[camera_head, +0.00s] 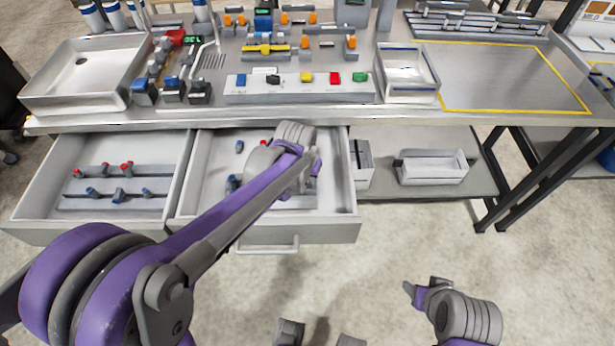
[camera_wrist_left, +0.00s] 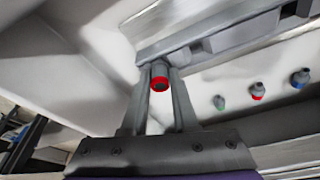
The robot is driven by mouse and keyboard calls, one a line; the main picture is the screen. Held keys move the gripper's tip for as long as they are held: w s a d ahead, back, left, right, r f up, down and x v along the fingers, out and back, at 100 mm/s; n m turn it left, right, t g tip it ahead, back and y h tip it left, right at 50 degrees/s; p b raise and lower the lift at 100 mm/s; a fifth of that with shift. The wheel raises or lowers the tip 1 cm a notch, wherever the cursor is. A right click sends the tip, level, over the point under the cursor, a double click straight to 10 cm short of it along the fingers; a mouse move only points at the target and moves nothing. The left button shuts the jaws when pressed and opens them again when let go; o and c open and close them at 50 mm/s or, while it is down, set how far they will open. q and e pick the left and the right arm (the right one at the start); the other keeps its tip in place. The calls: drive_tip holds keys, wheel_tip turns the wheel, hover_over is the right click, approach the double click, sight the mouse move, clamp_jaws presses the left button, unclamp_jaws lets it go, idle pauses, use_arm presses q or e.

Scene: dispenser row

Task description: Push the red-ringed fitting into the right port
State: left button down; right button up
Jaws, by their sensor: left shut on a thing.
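The red-ringed fitting (camera_wrist_left: 160,83) is a short grey piece with a red ring around a dark end. In the left wrist view it sits between the two fingers of my left gripper (camera_wrist_left: 160,98), which is shut on it. In the head view my left gripper (camera_head: 310,165) is over the right open drawer (camera_head: 340,205), and the arm hides the fitting there. I cannot tell which opening is the right port. My right gripper (camera_head: 425,287) is open and empty, low over the floor at the lower right.
The left drawer (camera_head: 40,190) is also open and holds several fittings. Above, the bench carries a block with coloured pieces (camera_head: 300,95) and a bin (camera_head: 405,72).

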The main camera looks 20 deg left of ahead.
use_arm(q)
drive_tip(key=shift+s+f, duration=0.25)
use_arm(e)
drive_tip(key=shift+s+f, duration=0.1)
use_arm(q)
drive_tip(key=shift+s+d+f+b, duration=0.15)
drive_tip(key=shift+s+f+b, duration=0.1)
drive_tip(key=shift+f+b, duration=0.25)
use_arm(e)
drive_tip(key=shift+s+f, duration=0.35)
drive_tip(key=shift+f, duration=0.05)
use_arm(q)
drive_tip(key=c, duration=0.6)
unclamp_jaws()
wheel_tip(320, 180, up, 4)
drive_tip(key=shift+p, duration=0.5)
drive_tip(key=p+v, duration=0.1)
drive_tip(key=v, duration=0.7)
use_arm(e)
drive_tip(key=shift+w+r, duration=0.3)
drive_tip(key=shift+r, duration=0.2)
drive_tip(key=shift+w+r, duration=0.25)
drive_tip(key=shift+r, duration=0.25)
use_arm(q)
drive_tip(key=shift+s+a, duration=0.2)
